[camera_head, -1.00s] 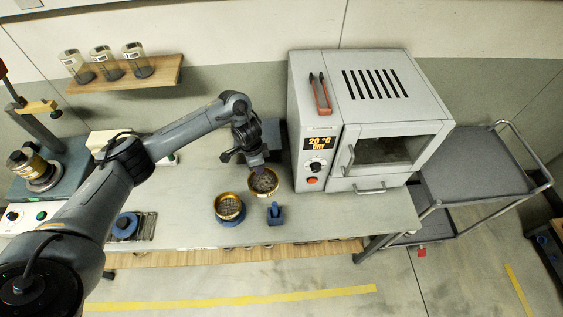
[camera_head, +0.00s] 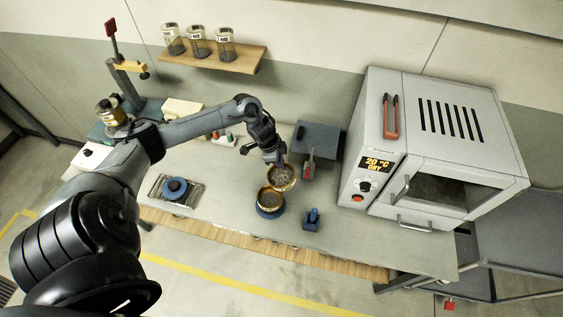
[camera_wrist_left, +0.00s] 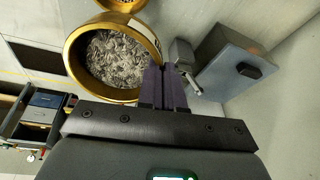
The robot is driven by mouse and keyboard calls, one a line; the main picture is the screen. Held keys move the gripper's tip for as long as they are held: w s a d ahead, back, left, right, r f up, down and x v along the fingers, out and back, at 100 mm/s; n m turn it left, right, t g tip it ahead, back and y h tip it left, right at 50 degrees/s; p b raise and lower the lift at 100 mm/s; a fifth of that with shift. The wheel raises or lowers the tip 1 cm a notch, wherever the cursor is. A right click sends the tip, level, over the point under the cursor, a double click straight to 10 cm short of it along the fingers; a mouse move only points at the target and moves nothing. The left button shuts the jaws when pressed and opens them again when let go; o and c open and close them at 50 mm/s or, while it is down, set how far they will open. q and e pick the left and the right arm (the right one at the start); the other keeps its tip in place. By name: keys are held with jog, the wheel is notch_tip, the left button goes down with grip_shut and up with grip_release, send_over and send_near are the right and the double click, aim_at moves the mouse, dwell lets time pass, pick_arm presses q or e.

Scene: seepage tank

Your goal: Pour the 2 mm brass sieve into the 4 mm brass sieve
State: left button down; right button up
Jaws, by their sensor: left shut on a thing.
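My left gripper (camera_head: 272,158) is shut on the rim of a brass sieve (camera_head: 294,185) that holds grey, flaky grains. The held sieve also shows in the left wrist view (camera_wrist_left: 72,62), with the gripper fingers (camera_wrist_left: 165,85) at its rim and the grains still inside. A second brass sieve (camera_head: 260,204) stands on a blue base (camera_head: 271,214), just in front and slightly left of the held one, and their outlines meet in the head view. Its edge shows at the top of the wrist view (camera_wrist_left: 122,4). No mesh-size marking is readable. My right gripper is out of view.
A small blue object (camera_head: 311,220) stands on the bench (camera_head: 215,190) right of the sieves. A dark grey box (camera_head: 318,138) stands behind them, and the oven (camera_head: 385,150) is to the right. A blue round piece (camera_head: 175,187) sits on a wire rack at left.

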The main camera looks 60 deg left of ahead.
aim_at(272, 169)
pick_arm(q)
jog(key=shift+s+f+t+b, duration=0.35)
jog(key=shift+t+b, duration=0.05)
jog(key=shift+t, duration=0.1)
jog(key=shift+s+a+f+t+h+b, duration=0.1)
jog(key=shift+s+t+h+b, duration=0.3)
jog(key=shift+t, duration=0.9)
jog(key=shift+s+t+p, duration=0.25)
jog(key=shift+t+p, duration=0.05)
jog(key=shift+p, duration=0.2)
jog(key=shift+s+f+t, duration=0.3)
jog(key=shift+t, duration=0.1)
jog(key=t, duration=0.1)
jog(key=s+f+t+h, duration=0.1)
jog(key=s+a+t+b, duration=0.1)
jog(key=t, duration=0.1)
jog(key=shift+f, duration=0.3)
jog(key=shift+s+t+h+b, duration=0.15)
jog(key=shift+t+h+b, duration=0.15)
jog(key=shift+t, duration=0.1)
